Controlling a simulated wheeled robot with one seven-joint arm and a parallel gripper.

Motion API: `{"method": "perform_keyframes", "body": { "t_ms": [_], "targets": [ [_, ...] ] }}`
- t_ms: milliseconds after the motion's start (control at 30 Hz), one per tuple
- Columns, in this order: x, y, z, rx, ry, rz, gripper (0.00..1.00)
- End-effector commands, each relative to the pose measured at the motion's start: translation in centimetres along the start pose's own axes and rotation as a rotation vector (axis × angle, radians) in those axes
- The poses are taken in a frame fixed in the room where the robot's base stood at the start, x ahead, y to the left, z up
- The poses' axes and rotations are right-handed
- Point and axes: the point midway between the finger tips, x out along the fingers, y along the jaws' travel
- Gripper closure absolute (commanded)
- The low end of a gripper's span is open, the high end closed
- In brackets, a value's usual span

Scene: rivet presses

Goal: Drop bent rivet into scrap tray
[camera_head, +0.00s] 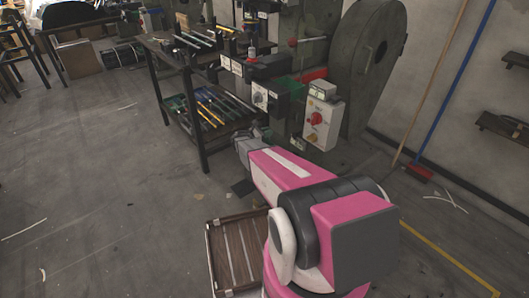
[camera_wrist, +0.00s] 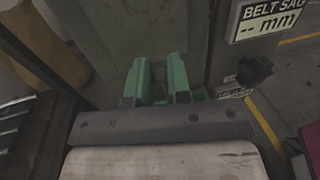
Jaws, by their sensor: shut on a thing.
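My gripper (camera_wrist: 160,78) shows two green fingers in the wrist view, with a narrow gap between them. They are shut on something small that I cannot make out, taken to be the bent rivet. In the head view my arm reaches toward the press (camera_head: 372,60), and its grey wrist end is beside the workbench (camera_head: 204,135). A shallow slatted tray or crate (camera_head: 209,262) lies on the floor left of my arm. I cannot tell whether it is the scrap tray.
A grey control box with a red knob (camera_head: 320,122) stands on the press beyond my wrist. A "BELT SAG" sign (camera_wrist: 268,18) and a dark knob (camera_wrist: 254,71) are right of the fingers. A blue broom (camera_head: 455,85) leans on the wall. Floor at left is mostly clear.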

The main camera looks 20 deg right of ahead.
Motion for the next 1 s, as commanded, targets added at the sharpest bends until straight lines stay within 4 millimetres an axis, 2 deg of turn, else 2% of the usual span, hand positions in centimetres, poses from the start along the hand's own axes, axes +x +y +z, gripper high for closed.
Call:
{"method": "perform_keyframes", "body": {
  "t_ms": [200, 533, 567, 600, 633, 1000],
  "targets": [
    [0.0, 0.1, -2.1, -0.002, 0.000, 0.000, 1.00],
    [0.0, 0.0, -2.5, 0.000, 0.000, 0.000, 1.00],
    [0.0, 0.0, -2.5, 0.000, 0.000, 0.000, 0.72],
    [0.0, 0.0, -2.5, 0.000, 0.000, 0.000, 0.59],
    [0.0, 0.0, -2.5, 0.000, 0.000, 0.000, 0.53],
    [-0.5, 0.0, -2.5, 0.000, 0.000, 0.001, 0.53]
  ]
}}
